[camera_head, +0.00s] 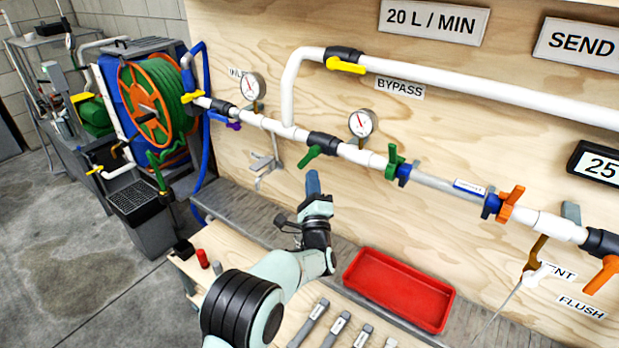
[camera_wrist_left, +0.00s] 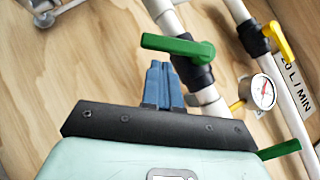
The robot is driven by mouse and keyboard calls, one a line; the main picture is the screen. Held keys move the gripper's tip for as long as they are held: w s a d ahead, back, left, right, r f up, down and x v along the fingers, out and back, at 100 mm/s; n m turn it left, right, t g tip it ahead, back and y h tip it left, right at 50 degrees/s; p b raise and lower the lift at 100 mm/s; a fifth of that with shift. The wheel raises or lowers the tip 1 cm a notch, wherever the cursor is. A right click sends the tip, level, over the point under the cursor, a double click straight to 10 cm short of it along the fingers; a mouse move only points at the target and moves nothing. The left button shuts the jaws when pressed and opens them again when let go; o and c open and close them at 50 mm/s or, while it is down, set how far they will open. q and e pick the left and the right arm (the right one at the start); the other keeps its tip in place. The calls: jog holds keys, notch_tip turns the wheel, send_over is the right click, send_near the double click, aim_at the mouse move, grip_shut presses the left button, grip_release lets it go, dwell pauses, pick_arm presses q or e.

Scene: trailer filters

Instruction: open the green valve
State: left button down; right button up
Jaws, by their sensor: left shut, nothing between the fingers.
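The green valve has a black body on the white pipe and a green lever handle (camera_head: 310,156). The handle lies crosswise to the pipe. In the left wrist view the green handle (camera_wrist_left: 180,46) is just beyond the fingertips. My left gripper (camera_head: 313,178) points up toward the handle from below, with its blue fingers together and empty. In the left wrist view the fingers (camera_wrist_left: 160,72) are close to the handle; I cannot tell whether they touch it. My right gripper is not in view.
A pressure gauge (camera_head: 361,123) and a green clamp (camera_head: 393,163) are right of the valve. The yellow bypass handle (camera_head: 346,65) is above. A red tray (camera_head: 400,288) and several tools lie on the bench below. A hose reel (camera_head: 150,100) stands left.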

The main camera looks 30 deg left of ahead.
pick_arm(q)
jog(key=shift+a+r, duration=0.35)
jog(key=shift+a, duration=0.1)
jog(key=shift+a, duration=0.15)
